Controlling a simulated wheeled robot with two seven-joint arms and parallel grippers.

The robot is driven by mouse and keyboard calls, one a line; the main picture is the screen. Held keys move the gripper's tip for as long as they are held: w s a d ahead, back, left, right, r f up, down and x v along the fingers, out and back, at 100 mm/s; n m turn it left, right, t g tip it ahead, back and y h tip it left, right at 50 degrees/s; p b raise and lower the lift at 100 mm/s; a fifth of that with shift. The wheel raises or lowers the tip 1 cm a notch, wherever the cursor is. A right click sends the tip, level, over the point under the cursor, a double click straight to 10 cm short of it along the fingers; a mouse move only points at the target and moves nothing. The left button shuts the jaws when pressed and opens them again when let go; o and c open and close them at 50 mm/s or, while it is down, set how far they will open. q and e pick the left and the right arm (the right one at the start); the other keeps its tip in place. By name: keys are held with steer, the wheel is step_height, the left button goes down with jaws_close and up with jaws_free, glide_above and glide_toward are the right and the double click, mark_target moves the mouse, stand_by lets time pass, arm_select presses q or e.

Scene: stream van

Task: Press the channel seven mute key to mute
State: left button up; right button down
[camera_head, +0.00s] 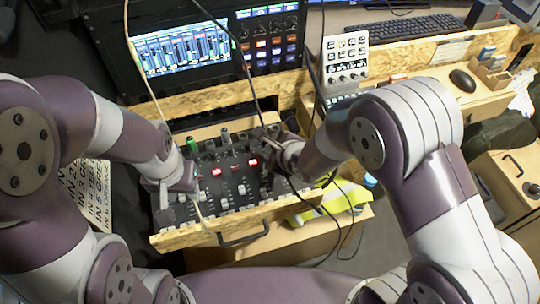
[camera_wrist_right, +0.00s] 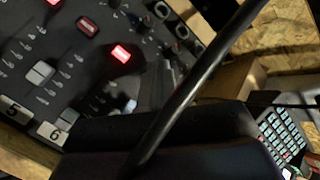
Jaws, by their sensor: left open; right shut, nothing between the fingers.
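The audio mixer (camera_head: 235,190) sits in a wooden drawer, a dark panel with white faders and a row of mute keys. In the right wrist view, the key (camera_wrist_right: 121,54) above the strip labelled 6 (camera_wrist_right: 55,134) glows red; the key (camera_wrist_right: 87,26) left of it looks dimmer. The channel seven mute key cannot be made out; my right gripper and a black cable cover that side. My right gripper (camera_head: 268,178) is shut and empty over the mixer's right part; contact cannot be told. My left gripper (camera_head: 172,200) is open at the mixer's left side.
Black cables (camera_head: 250,85) hang in front of my right gripper and cross the wrist view. A lit screen (camera_head: 182,50) stands behind the mixer. A yellow-green vest (camera_head: 335,200) lies right of the drawer, whose black handle (camera_head: 243,237) faces front.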

stand_by(0.4)
steer(key=shift+f, duration=0.45)
steer(key=shift+f, duration=0.3)
steer(key=shift+r, duration=0.1)
stand_by(0.3)
steer(key=shift+r+p, duration=0.6)
steer(key=shift+r, duration=0.05)
steer(key=shift+r, duration=0.1)
step_height(320, 180, up, 6)
steer(key=p, duration=0.6)
